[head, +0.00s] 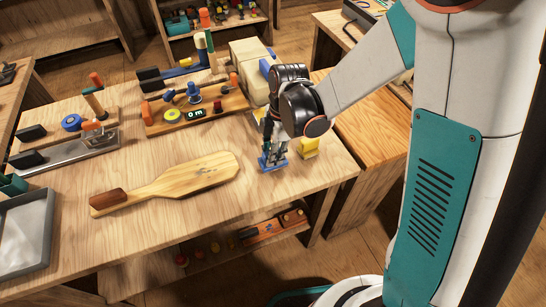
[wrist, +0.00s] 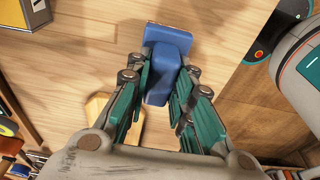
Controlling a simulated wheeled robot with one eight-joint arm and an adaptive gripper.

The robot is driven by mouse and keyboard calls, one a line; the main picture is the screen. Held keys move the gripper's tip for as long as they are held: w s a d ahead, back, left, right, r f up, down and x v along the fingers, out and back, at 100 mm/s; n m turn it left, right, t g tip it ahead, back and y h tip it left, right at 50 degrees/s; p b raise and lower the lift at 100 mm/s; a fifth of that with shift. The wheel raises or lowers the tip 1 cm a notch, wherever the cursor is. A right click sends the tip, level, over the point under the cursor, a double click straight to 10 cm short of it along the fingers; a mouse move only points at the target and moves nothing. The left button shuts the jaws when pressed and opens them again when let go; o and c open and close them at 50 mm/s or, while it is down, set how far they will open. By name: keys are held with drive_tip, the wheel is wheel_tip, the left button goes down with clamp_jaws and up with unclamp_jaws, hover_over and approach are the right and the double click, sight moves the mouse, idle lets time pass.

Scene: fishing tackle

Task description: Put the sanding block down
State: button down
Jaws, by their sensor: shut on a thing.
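The sanding block (wrist: 165,45) is blue, with a wide flat base and a narrower grip. My gripper (wrist: 162,88) is shut on the grip, with the green finger pads on either side in the wrist view. In the head view my gripper (head: 270,148) points down near the right end of the wooden workbench (head: 235,215). The blue base (head: 272,163) shows below the fingers, at or just above the bench top. I cannot tell whether it touches. The fingers hide part of the block.
A paddle-shaped wooden board (head: 190,180) lies left of my gripper. A yellow object (head: 308,148) stands close on the right. Tool racks (head: 190,115) and a beige block (head: 248,60) stand behind. A grey tray (head: 25,235) is at far left. Bare bench lies in front.

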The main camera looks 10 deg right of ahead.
drive_tip(key=shift+f, duration=0.65)
drive_tip(key=shift+f, duration=0.1)
drive_tip(key=c, duration=1.4)
unclamp_jaws()
wheel_tip(320, 180, up, 12)
drive_tip(key=d+p, duration=0.2)
drive_tip(key=p, duration=0.2)
drive_tip(key=shift+s+d+r+m+t+h, duration=0.25)
drive_tip(key=shift+s+d+r+m+t, duration=1)
drive_tip(key=shift+s+d+r+m, duration=1.65)
drive_tip(key=shift+s+d+r+m+t+h, duration=0.3)
drive_tip(key=shift+s+d+r+m+t, duration=1.1)
drive_tip(key=shift+m, duration=2.75)
drive_tip(key=shift+s+d+r+m+t+h, duration=0.25)
drive_tip(key=shift+s+d+r+m+t, duration=0.9)
drive_tip(key=shift+s+d+r+m, duration=1.7)
drive_tip(key=shift+w+a+f+m, duration=0.15)
drive_tip(key=shift+w+a+m, duration=0.2)
drive_tip(key=shift+a, duration=0.15)
drive_tip(key=shift+w+a+f+m, duration=0.15)
drive_tip(key=shift+w+a+m, duration=0.2)
drive_tip(key=shift+a, duration=0.15)
